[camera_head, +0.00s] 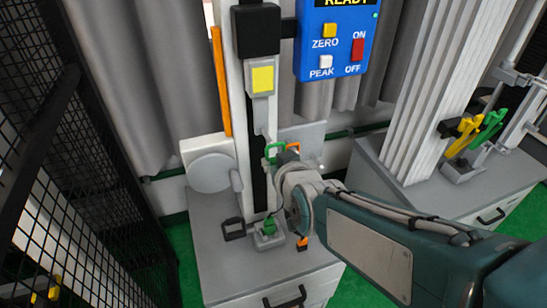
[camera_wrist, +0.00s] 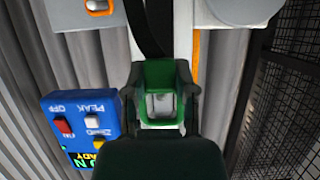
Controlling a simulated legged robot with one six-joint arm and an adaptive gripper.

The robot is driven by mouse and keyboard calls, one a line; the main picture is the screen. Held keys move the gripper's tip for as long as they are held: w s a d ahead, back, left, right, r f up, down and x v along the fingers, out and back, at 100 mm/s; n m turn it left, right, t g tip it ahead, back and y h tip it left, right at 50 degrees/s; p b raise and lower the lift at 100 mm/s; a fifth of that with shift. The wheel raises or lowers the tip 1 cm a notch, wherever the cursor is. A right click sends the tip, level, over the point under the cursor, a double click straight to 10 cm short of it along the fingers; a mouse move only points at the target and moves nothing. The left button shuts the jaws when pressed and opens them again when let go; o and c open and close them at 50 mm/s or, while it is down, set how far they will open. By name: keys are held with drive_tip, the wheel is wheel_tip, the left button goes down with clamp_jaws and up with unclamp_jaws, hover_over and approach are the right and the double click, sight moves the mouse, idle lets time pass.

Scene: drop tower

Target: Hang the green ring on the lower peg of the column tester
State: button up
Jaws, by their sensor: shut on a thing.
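The green ring (camera_head: 274,153) is a squarish loop held at my gripper's tip, in front of the tester's column. In the wrist view the green ring (camera_wrist: 160,72) sits between the two dark fingers of my gripper (camera_wrist: 160,100), which is shut on it. The column tester (camera_head: 245,170) has a white column with a dark centre strip, a black head and a grey block with a yellow label (camera_head: 262,79). Low on its base stands a grey fixture (camera_head: 268,240) with a green part on it. I cannot clearly make out the lower peg. The ring is well above the fixture.
A black square loop (camera_head: 233,229) lies left of the fixture. A blue control box (camera_head: 336,40) hangs at upper right. A grey round disc (camera_head: 210,173) is left of the column. Black mesh (camera_head: 60,130) stands at left. Another tester (camera_head: 425,100) stands at right.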

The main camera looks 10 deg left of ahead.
drive_tip(key=shift+s+d, duration=0.15)
drive_tip(key=shift+s, duration=0.2)
drive_tip(key=w+d+f, duration=0.6)
drive_tip(key=w+f, duration=0.1)
drive_tip(key=f, duration=0.2)
drive_tip(key=w+d+f, duration=0.5)
drive_tip(key=w+f, duration=0.2)
drive_tip(key=f, duration=0.1)
drive_tip(key=shift+r+x, duration=0.2)
drive_tip(key=shift+x, duration=1.2)
drive_tip(key=shift+r+x, duration=0.2)
drive_tip(key=shift+x, duration=1.25)
drive_tip(key=shift+w+a, duration=0.1)
drive_tip(key=shift+a, duration=0.1)
